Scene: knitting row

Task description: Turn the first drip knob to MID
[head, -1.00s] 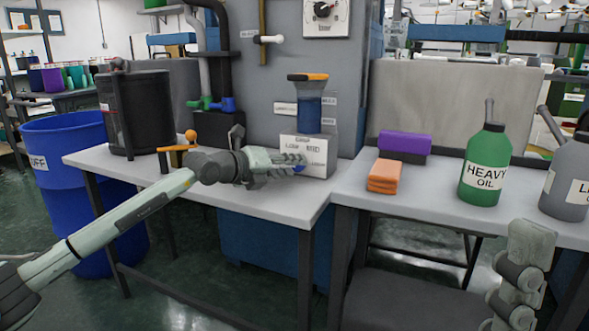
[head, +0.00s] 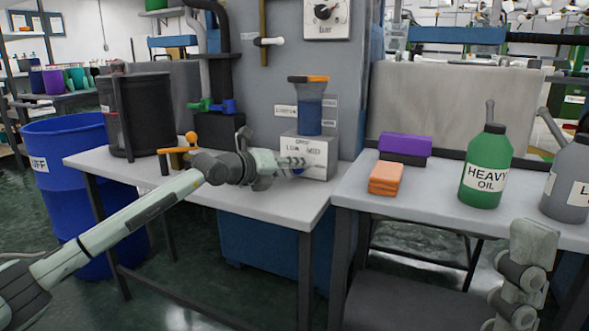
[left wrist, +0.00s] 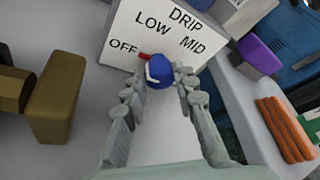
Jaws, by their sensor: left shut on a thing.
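The drip knob (left wrist: 159,72) is blue with a short red pointer, on a white panel (left wrist: 172,22) marked OFF, LOW, MID and DRIP. The red pointer points left, close to OFF. My left gripper (left wrist: 168,90) is shut on the knob, with a finger on each side of it. In the head view my left gripper (head: 290,164) reaches the front of the white drip box (head: 322,155) from the left and mostly hides the knob. My right gripper is not in view; only part of my right arm shows at lower right.
A blue-filled reservoir (head: 309,115) with an orange top stands above the box. An orange-knobbed lever (head: 190,140) and a dark canister (head: 143,115) are at left. Orange cloths (head: 387,177), a purple block (head: 405,146) and a green oil bottle (head: 486,165) are at right.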

